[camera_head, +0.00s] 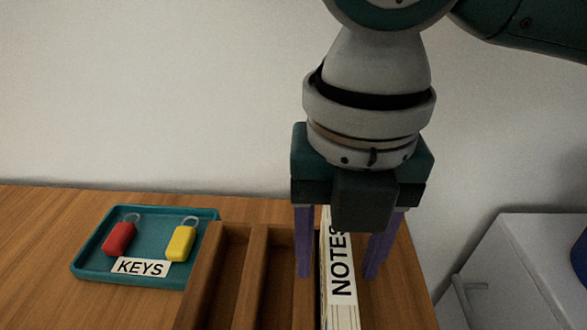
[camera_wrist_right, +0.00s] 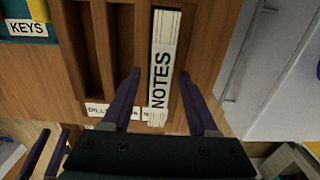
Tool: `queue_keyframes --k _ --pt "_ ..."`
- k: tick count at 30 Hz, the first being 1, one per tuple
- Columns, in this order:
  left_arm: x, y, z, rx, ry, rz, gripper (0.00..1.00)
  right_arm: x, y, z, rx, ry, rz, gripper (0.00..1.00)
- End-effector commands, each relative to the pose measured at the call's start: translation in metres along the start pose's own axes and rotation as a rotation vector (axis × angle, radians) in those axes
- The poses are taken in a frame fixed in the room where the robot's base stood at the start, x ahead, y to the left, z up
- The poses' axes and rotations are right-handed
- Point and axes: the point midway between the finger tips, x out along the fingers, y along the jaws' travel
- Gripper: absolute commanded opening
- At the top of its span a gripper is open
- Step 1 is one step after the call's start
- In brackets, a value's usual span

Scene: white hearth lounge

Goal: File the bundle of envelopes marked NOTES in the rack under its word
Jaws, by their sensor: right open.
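The white bundle of envelopes marked NOTES (camera_head: 341,270) stands on edge at the right-hand compartment of the wooden rack (camera_head: 246,240). It also shows in the right wrist view (camera_wrist_right: 163,60), its near end by a partly hidden label starting with N (camera_wrist_right: 147,114). How deep it sits is hidden. My right gripper (camera_head: 338,272) is open, one purple finger on each side of the bundle, with gaps visible. In the right wrist view its fingers (camera_wrist_right: 162,75) are apart. My left gripper (camera_wrist_right: 55,133) shows low at the left there, fingers apart and empty.
A teal tray (camera_head: 88,265) marked KEYS, with a red key fob (camera_head: 119,238) and a yellow one (camera_head: 180,242), lies left of the rack. The other two compartments look empty. A white cabinet (camera_head: 520,260) stands right of the table edge.

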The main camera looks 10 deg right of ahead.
Motion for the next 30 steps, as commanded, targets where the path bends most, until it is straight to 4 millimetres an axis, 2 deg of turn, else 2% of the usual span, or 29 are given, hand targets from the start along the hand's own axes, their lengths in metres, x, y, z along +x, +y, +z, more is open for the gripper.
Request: queue_keyframes --k 6,13,18,30 --pt "-0.012 -0.002 -0.004 0.006 -0.001 -0.005 0.50 -0.052 0.001 0.001 -0.001 -0.005 0.003 0.60" --pt "-0.019 -0.003 -0.006 0.007 -0.001 -0.006 0.50 -0.095 0.001 0.001 0.000 -0.003 0.002 0.60" --pt "-0.021 -0.003 -0.006 0.007 0.000 -0.005 0.50 -0.108 0.000 0.000 0.001 -0.001 0.000 0.60" --pt "-0.024 -0.001 -0.008 0.000 0.001 0.000 0.50 -0.110 0.003 -0.003 0.017 0.004 0.013 0.60"
